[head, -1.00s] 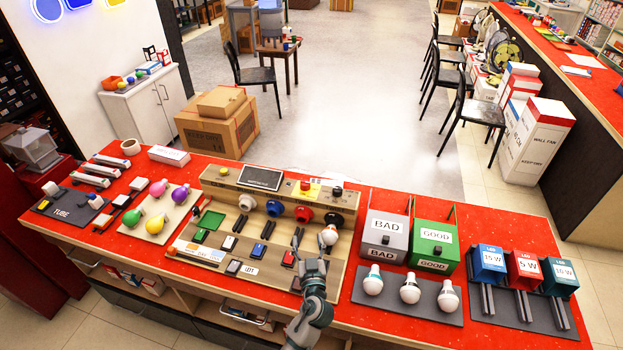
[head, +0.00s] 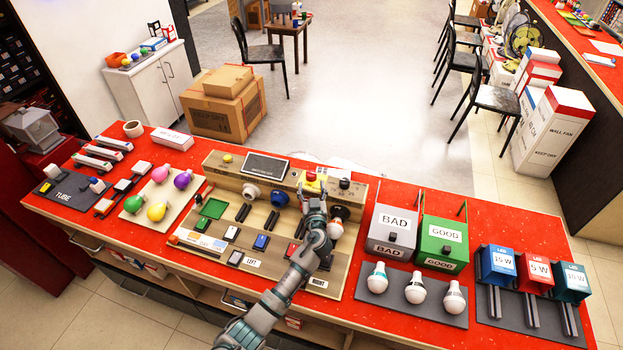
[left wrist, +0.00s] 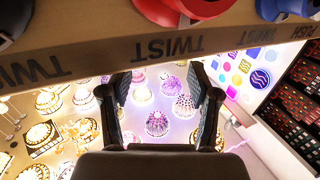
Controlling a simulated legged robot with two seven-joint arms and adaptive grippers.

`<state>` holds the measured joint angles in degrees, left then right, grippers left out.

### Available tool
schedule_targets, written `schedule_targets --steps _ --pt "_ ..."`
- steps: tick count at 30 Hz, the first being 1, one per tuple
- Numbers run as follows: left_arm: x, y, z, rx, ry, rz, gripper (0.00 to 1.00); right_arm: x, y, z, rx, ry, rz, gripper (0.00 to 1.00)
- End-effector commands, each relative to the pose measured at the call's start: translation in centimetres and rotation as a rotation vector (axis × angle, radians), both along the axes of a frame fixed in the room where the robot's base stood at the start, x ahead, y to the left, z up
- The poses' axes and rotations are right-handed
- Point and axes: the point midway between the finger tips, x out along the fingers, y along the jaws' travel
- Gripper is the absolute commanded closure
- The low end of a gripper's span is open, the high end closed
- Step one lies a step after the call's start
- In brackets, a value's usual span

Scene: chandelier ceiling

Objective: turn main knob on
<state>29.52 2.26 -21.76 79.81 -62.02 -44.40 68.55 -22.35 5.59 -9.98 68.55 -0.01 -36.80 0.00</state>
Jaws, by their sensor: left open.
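The wooden test console (head: 222,170) stands on the red counter. A small black knob (head: 345,183) sits on its top at the right; I cannot tell whether it is the main knob. My left gripper (head: 312,188) is open and raised at the console's right half, in front of the red button on yellow (head: 311,175), left of the black knob and apart from it. The gripper partly covers the front dials. In the left wrist view the open fingers (left wrist: 160,75) point up with nothing between them, below an edge marked TWIST. My right gripper is not in view.
A larger black dial (head: 340,212) and a white bulb (head: 335,230) are close to the gripper's right. BAD (head: 392,222) and GOOD (head: 441,236) boxes stand right of the console, with several bulbs in front. Colored bulbs lie on a board (head: 150,190) at the left.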

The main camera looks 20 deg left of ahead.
Motion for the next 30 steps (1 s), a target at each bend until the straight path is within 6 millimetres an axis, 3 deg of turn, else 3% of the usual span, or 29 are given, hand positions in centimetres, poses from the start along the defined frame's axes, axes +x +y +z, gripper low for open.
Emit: schedule_targets --steps 7,19,26,30 --pt "3.4 0.9 0.0 0.003 -0.001 -0.002 0.38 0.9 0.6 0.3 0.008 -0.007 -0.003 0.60" --pt "4.2 1.4 0.0 0.000 -0.001 -0.001 0.38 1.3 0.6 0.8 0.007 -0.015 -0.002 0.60" --pt "4.2 1.4 0.0 0.000 0.000 -0.001 0.96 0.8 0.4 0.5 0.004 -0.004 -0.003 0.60" --pt "4.2 1.4 0.0 0.001 0.000 -0.001 0.98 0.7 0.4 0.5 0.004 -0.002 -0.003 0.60"
